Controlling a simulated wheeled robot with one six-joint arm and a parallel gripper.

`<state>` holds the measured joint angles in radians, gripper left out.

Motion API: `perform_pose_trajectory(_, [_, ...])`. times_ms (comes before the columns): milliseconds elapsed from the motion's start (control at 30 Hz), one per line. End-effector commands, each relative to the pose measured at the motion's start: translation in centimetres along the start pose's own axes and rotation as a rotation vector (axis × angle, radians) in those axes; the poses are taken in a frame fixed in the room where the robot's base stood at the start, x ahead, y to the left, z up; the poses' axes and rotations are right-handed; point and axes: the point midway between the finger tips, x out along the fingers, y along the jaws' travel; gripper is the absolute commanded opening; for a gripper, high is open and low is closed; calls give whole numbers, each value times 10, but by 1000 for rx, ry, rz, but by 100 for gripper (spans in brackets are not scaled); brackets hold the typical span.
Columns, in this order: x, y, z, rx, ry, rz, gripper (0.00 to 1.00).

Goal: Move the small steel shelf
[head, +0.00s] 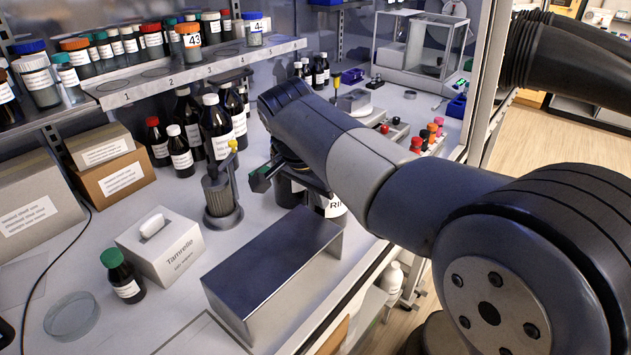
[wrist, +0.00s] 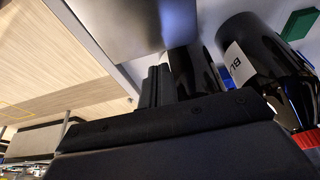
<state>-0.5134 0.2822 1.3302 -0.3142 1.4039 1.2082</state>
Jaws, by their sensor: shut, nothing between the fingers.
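The small steel shelf (head: 272,262) is a grey metal riser with a flat top and a folded-down side. It stands near the bench's front edge in the head view, and part of its bare metal shows at the top of the wrist view (wrist: 125,25). My gripper (wrist: 155,87) shows two black fingers together, shut and empty, close beside the shelf and apart from it as far as I can tell. In the head view my arm largely hides the gripper, behind the shelf's far end.
Dark bottles, one labelled (head: 331,207), stand close to my gripper; they also show in the wrist view (wrist: 255,75). A white tissue box (head: 165,250) and a green-capped bottle (head: 122,275) stand left of the shelf. A metal burner-like stand (head: 219,195) is behind it.

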Motion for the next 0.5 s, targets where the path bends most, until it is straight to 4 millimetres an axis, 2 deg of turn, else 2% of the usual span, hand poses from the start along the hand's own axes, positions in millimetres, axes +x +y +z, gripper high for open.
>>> perform_pose_trajectory(33, [9,1,0,0,-1,4,0])
perform_pose_trajectory(200, [25,0,0,1,0,1,0])
perform_pose_trajectory(500, [29,0,0,1,0,0,0])
